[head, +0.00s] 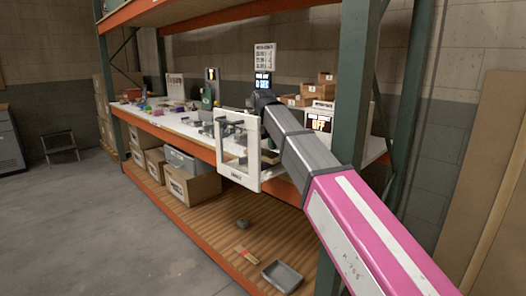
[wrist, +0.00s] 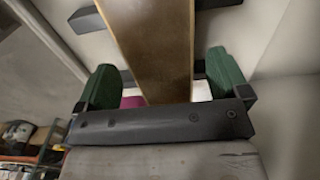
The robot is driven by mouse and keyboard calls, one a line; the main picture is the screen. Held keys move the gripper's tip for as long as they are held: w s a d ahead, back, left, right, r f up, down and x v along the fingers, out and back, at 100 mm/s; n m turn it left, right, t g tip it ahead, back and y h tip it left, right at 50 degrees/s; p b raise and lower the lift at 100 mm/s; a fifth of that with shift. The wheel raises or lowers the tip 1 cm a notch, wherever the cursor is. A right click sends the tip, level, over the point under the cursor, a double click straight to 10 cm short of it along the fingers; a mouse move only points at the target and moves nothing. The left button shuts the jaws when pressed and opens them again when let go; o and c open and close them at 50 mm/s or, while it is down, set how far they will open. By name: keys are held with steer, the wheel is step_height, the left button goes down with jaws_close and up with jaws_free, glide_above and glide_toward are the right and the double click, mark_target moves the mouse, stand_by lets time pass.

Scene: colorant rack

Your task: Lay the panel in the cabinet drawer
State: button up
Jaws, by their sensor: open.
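My gripper (wrist: 164,80) is open in the wrist view, its two green fingers wide apart. A long brown board-like surface (wrist: 157,45) shows between and beyond the fingers. I cannot tell whether it is the panel or whether either finger touches it. In the head view my arm reaches from the lower right to the rack's middle shelf, and its fingers cannot be made out. An upright white frame (head: 226,160) with a clear opening stands at the shelf's front edge, beside my arm. I cannot clearly identify the cabinet drawer; a grey cabinet (head: 7,140) stands at the far left.
The white middle shelf (head: 178,122) carries small coloured items, a dark bottle (head: 207,97) and lit displays. Boxes (head: 190,185) and a grey tray (head: 283,276) are on the lower wooden shelf. A green rack post (head: 356,85) stands close to my arm.

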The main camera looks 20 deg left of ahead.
mark_target(263, 152)
step_height(263, 152, up, 11)
stand_by(0.4)
